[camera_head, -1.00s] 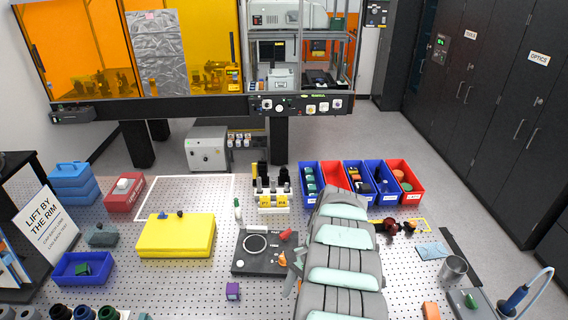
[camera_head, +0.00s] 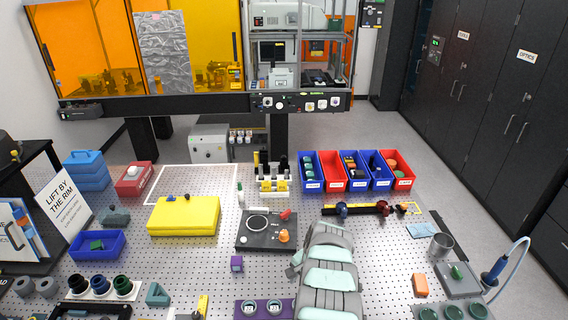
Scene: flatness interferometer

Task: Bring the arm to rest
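My arm (camera_head: 328,278), grey with mint pads, reaches in from the bottom edge over the middle front of the perforated table. A small grey part of it (camera_head: 294,268) sticks out at its left side. I see no fingertips, so my gripper is not visible and whether it holds anything is hidden.
A black plate with a ring and an orange knob (camera_head: 262,231) lies just left of my arm. A black rail (camera_head: 367,209) with small mounts is behind it. A yellow case (camera_head: 184,216) lies further left, an orange block (camera_head: 420,285) to the right. Blue and red bins (camera_head: 333,185) line the back.

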